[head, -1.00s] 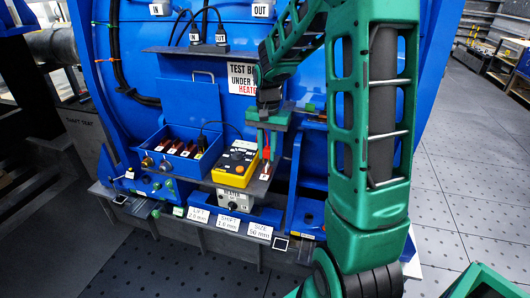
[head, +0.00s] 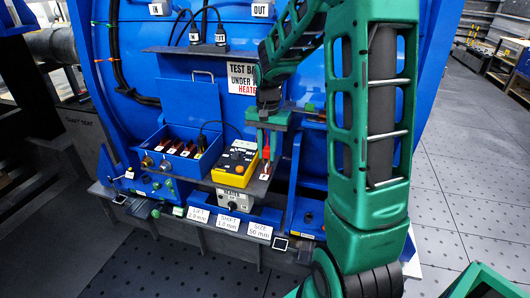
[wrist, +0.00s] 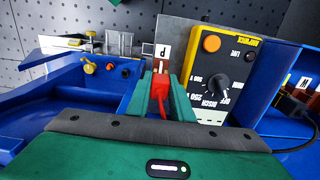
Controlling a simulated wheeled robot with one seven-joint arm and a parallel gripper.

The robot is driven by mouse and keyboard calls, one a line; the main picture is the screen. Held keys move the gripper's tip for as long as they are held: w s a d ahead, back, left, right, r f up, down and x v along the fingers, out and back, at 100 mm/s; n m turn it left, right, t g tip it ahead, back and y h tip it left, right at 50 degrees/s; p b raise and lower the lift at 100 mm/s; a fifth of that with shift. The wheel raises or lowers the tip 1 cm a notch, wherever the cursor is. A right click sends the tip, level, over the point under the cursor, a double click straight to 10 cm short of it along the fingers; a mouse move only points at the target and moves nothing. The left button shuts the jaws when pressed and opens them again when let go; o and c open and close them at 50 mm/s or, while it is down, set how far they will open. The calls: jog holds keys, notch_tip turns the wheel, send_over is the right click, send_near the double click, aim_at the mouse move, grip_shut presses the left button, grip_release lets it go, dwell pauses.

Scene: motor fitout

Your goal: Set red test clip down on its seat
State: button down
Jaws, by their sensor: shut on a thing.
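The red test clip (wrist: 160,92) is held between the green fingers of my gripper (wrist: 162,95) in the wrist view. Its front end points at a small copper-coloured piece beside a white tag marked P (wrist: 163,52). I cannot tell whether the clip touches that piece. In the head view my gripper (head: 266,137) points down, and the red clip (head: 266,153) shows just below it. The tag marked P (head: 265,177) is right under the clip. The seat is mostly hidden by the fingers and the clip.
A yellow meter with a dial (head: 235,160) stands close to the left of the clip in the head view. A blue box with several copper pieces (head: 167,162) is further left. Yellow, red and black knobs (wrist: 107,68) show in the wrist view.

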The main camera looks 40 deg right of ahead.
aim_at(267, 147)
jog(key=shift+f, duration=1.5)
jog(key=c, duration=1.5)
grip_release()
notch_tip(267, 147, up, 10)
jog(key=shift+w+r, duration=0.1)
jog(key=shift+r, duration=0.3)
